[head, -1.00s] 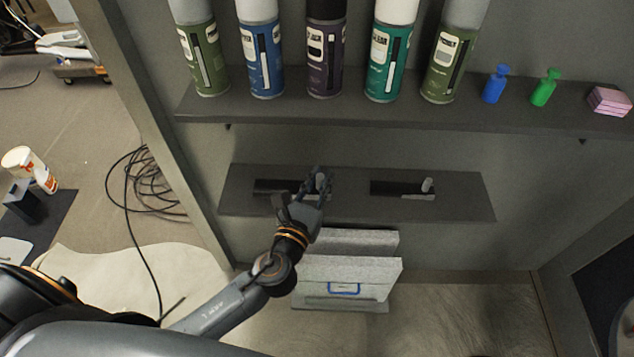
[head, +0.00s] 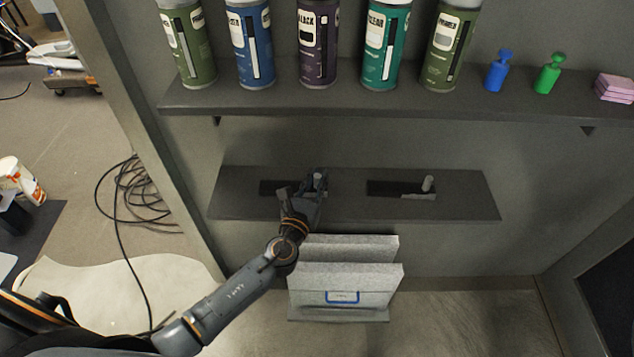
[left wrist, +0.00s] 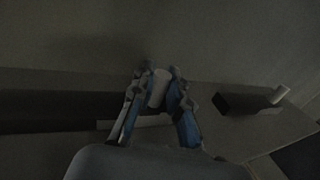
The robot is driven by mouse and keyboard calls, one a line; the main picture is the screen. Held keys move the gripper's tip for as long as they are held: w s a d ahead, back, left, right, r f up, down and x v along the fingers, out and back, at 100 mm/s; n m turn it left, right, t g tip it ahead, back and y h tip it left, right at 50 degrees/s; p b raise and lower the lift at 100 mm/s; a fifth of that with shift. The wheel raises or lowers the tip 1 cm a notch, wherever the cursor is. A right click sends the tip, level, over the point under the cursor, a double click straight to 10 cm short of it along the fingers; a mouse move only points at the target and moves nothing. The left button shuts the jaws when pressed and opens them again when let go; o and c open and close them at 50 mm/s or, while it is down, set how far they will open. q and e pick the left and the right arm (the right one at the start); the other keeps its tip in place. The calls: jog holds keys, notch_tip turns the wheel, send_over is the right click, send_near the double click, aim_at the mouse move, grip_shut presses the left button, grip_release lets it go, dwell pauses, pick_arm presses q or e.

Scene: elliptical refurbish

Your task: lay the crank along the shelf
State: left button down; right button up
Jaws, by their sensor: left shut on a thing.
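The lower shelf (head: 345,205) is a dark grey board on the back wall. Two cranks sit on it, each a dark flat bar with a pale upright peg. My left gripper (head: 314,182) is shut on the pale peg of the left crank (head: 272,187). In the left wrist view its fingers (left wrist: 160,92) stand on both sides of that peg (left wrist: 159,88). The fingers partly hide this crank. The right crank (head: 390,188) lies apart from my gripper; its peg also shows in the left wrist view (left wrist: 280,93). My right gripper is not in view.
The lower shelf's right end is bare.

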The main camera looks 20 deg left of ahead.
pick_arm(q)
jog(key=shift+r, duration=0.2)
jog(key=c, duration=1.8)
grip_release()
jog(key=shift+f, duration=0.3)
jog(key=o, duration=0.5)
jog(key=shift+r, duration=0.1)
jog(key=shift+s+r, duration=0.1)
jog(key=shift+s, duration=0.1)
jog(key=shift+s+a, duration=0.2)
jog(key=shift+s, duration=5.7)
